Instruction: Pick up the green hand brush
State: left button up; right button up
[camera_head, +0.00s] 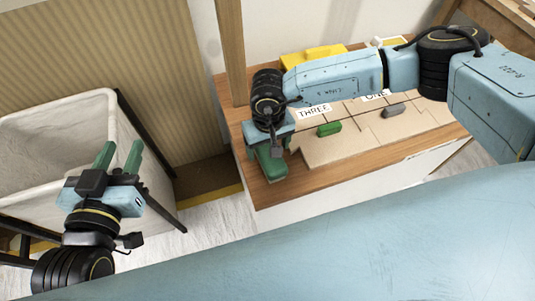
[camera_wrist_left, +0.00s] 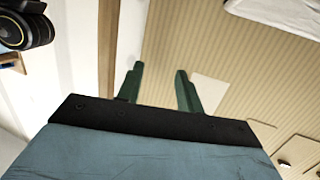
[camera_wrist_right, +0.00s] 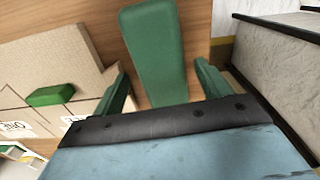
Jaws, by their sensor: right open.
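A long green object that looks like the green hand brush (camera_wrist_right: 155,45) lies on the wooden tabletop in the right wrist view. In the head view the brush (camera_head: 271,170) is at the table's left end, partly hidden by my right gripper. My right gripper (camera_wrist_right: 161,75) is open, with one green finger on each side of the brush and visible gaps between. From the head it points down over the brush (camera_head: 266,155). My left gripper (camera_head: 121,156) is open and empty over the white bin at the left. Its spread green fingers also show in the left wrist view (camera_wrist_left: 159,72).
A smaller green block (camera_head: 329,129) and a grey block (camera_head: 393,110) lie on the cardboard sheets (camera_head: 340,148) to the right. A yellow item (camera_head: 310,54) is behind my right arm. The white bin (camera_head: 45,140) stands left of the table.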

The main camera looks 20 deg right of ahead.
aim_at(268, 149)
notch_tip(268, 149, down, 3)
jog(key=shift+a+r+b, duration=0.1)
jog(key=shift+b, duration=0.5)
pick_arm(q)
notch_tip(268, 149, up, 7)
jog(key=d+t+h, duration=0.1)
jog(key=t, duration=0.3)
jog(key=shift+f+h, duration=0.15)
jog(key=shift+h, duration=0.25)
pick_arm(e)
jog(key=shift+f, duration=0.3)
pick_arm(q)
jog(key=shift+s+d, duration=0.1)
pick_arm(e)
jog(key=c, duration=1.2)
